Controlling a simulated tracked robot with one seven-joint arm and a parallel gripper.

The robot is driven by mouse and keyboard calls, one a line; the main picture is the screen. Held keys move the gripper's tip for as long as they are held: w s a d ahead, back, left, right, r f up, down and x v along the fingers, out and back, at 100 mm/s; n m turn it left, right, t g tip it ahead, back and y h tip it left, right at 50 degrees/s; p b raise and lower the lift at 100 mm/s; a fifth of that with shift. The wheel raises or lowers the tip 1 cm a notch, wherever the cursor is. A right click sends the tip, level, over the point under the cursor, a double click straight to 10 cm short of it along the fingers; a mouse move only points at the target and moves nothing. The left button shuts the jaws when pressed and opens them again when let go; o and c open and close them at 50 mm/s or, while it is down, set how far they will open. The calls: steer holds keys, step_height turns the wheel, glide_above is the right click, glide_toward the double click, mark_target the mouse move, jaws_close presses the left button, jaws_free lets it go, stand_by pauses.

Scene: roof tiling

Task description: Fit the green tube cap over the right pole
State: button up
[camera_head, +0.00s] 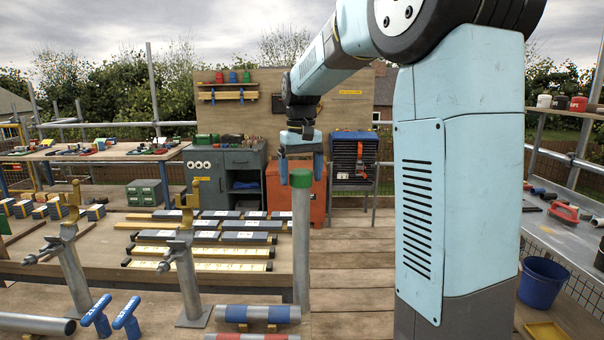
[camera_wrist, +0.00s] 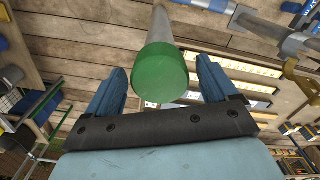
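The green tube cap (camera_head: 301,179) sits on the top end of the upright grey right pole (camera_head: 301,240). In the wrist view the cap (camera_wrist: 160,76) shows as a green disc with a short rim, and the pole (camera_wrist: 160,25) runs away behind it. My gripper (camera_head: 302,170) is right above the cap and points down. Its two blue fingers are apart, one on each side of the cap. In the wrist view a gap shows between the cap and each finger of my gripper (camera_wrist: 163,70). How far the cap reaches down over the pole is hidden inside it.
Two grey posts with yellow hooks, one (camera_head: 188,275) nearer the pole, stand at left. An orange cabinet (camera_head: 290,190) stands behind the pole.

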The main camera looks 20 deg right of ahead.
steer(key=shift+o, duration=0.4)
step_height(320, 180, up, 14)
steer(key=s+f+t, duration=0.2)
steer(key=s+f, duration=0.6)
steer(key=s, duration=0.6)
steer(key=s+f+t, duration=0.3)
steer(key=s+f, duration=0.5)
steer(key=s, duration=0.6)
steer(key=shift+d+f+m+t, duration=0.15)
steer(key=shift+f+m+t, duration=0.15)
steer(key=shift+f+m, duration=0.1)
steer(key=shift+s, duration=0.1)
